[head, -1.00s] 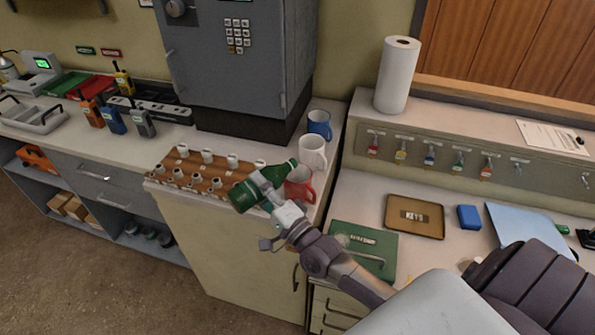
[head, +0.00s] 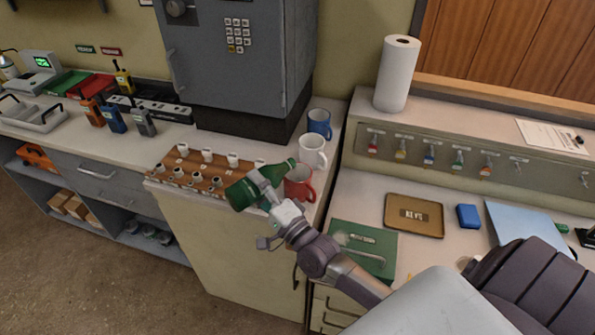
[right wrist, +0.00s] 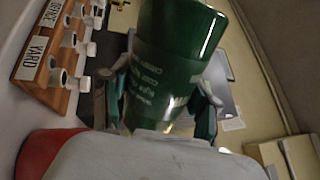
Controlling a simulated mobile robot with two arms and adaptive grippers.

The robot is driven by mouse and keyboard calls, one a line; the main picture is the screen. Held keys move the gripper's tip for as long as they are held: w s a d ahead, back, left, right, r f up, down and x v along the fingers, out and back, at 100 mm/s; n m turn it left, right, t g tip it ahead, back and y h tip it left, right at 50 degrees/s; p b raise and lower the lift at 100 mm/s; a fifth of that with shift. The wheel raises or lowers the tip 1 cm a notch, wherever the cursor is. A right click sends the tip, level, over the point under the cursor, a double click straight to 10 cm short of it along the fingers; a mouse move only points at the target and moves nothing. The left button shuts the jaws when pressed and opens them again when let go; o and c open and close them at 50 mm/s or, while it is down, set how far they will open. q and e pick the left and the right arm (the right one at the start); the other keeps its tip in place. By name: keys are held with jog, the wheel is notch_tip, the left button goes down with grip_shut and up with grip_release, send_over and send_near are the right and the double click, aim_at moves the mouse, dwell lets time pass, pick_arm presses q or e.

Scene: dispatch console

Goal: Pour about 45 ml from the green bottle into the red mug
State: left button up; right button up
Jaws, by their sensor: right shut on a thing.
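The green bottle (head: 246,192) is held in my right gripper (head: 268,188), shut around its body. It is tilted almost level, its base to the left and its neck to the right. Its neck end reaches the rim of the red mug (head: 301,190), which stands upright on the counter. I cannot tell whether liquid is flowing. In the right wrist view the bottle (right wrist: 178,62) fills the middle between the fingers of my right gripper (right wrist: 158,100). A part of the red mug (right wrist: 42,152) shows at the lower left there. My left gripper is not in view.
A white mug (head: 312,152) and a blue mug (head: 319,124) stand behind the red mug. A wooden rack (head: 167,179) with small white-topped pieces lies left of the bottle. A grey safe (head: 240,60) stands behind.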

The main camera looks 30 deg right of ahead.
jog(key=shift+r+m, duration=0.3)
jog(key=shift+a+r+m+p, duration=0.1)
jog(key=shift+r+m+p, duration=0.2)
jog(key=shift+p, duration=0.15)
dwell(0.4)
jog(key=shift+s+a+f, duration=0.1)
jog(key=shift+a, duration=0.15)
dwell(0.3)
notch_tip(320, 180, down, 4)
jog(key=n+b, duration=0.3)
jog(key=b, duration=0.1)
jog(key=shift+a+y, duration=0.1)
jog(key=shift+y, duration=0.3)
jog(key=shift+a+f+n+g+y, duration=0.15)
jog(key=shift+n+g+y, duration=0.15)
jog(key=shift+n, duration=0.7)
jog(key=shift+a+f+n+b, duration=0.1)
jog(key=shift+f+n+b, duration=0.3)
jog(key=shift+n, duration=0.2)
jog(key=shift+f+n+y, duration=0.25)
jog(key=shift+n+y, duration=0.05)
jog(key=shift+n, duration=0.1)
